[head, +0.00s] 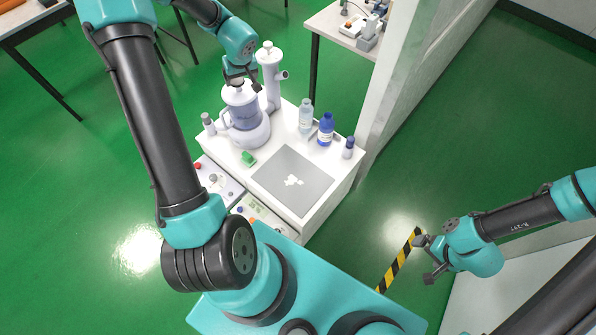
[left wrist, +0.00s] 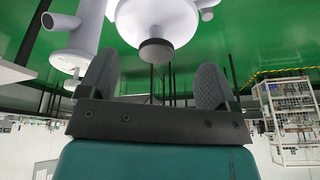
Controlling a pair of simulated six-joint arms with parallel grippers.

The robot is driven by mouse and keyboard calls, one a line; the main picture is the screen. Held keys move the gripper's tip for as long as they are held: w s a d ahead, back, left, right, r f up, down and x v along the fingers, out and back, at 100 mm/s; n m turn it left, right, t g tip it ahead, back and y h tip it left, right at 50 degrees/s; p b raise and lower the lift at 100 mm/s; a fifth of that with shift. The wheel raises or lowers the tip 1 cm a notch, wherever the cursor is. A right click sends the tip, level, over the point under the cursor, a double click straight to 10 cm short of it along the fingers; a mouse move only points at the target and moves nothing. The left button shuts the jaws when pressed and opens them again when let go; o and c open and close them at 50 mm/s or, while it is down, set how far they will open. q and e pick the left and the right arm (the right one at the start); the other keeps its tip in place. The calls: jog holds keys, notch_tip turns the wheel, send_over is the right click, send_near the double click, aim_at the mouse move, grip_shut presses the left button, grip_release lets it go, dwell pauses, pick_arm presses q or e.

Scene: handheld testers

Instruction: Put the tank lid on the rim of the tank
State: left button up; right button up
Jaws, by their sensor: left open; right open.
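The tank (head: 246,116), a bluish see-through vessel on a white rounded base with a side handle, stands at the back left of the white bench. The white tank lid (head: 240,96) shows at the tank's top; I cannot tell how exactly it sits on the rim. In the left wrist view the lid (left wrist: 165,22) shows with its dark knob (left wrist: 156,51). My left gripper (head: 244,80) is just above the lid. Its open fingers (left wrist: 156,68) are apart on either side of the knob, with visible gaps. My right gripper (head: 430,262) is open and empty, over the floor at the right.
A tall white column (head: 270,75) with a side port stands close behind the tank. A pale bottle (head: 305,118), a blue bottle (head: 326,132) and a small vial (head: 348,149) stand to the right.

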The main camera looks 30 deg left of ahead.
pick_arm(q)
jog(key=s+d+f+m+h, duration=0.2)
jog(key=d+f, duration=0.4)
jog(key=d, duration=0.4)
jog(key=s+d+f+m+h, duration=0.2)
jog(key=s+d+f+m, duration=0.2)
jog(key=s+d+f, duration=0.3)
jog(key=s+d+f+m+h, duration=0.3)
jog(key=s+d+f, duration=0.2)
jog(key=d, duration=0.9)
jog(key=shift+d+f+g, duration=0.35)
jog(key=shift+f+g, duration=0.05)
jog(key=shift+f, duration=0.45)
jog(key=shift+a, duration=0.1)
